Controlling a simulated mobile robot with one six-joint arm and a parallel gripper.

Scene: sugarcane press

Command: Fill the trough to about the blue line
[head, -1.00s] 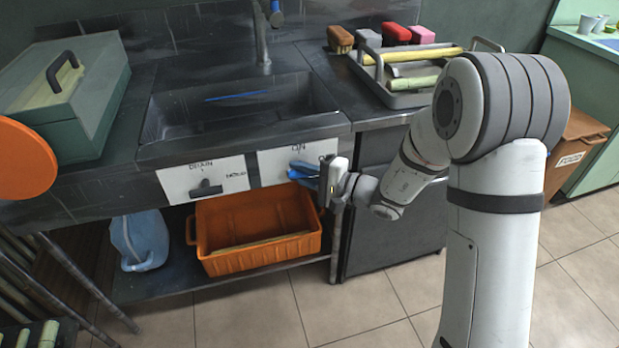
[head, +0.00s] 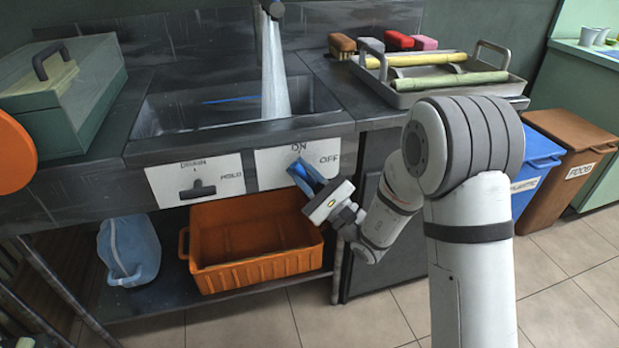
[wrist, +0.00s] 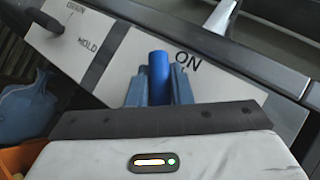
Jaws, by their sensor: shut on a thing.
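The trough (head: 165,118) is a dark metal sink basin. A blue line (head: 236,99) runs along its back wall. A wide stream of water (head: 274,70) falls from the tap (head: 271,9) into it. The water level inside is hard to make out. A panel (head: 335,152) on the front is marked ON and OFF. My gripper (head: 306,176) is shut on the blue valve handle (wrist: 158,78) there, which points towards ON in the wrist view. The drain handle (head: 198,189) is a dark lever on the left panel, lying level towards HOLD.
An orange crate (head: 250,276) and a blue jug (head: 130,250) sit on the shelf below. A green box (head: 70,90) stands left of the trough. A grey tray (head: 440,94) with cane stands right. Bins (head: 566,165) are at the far right.

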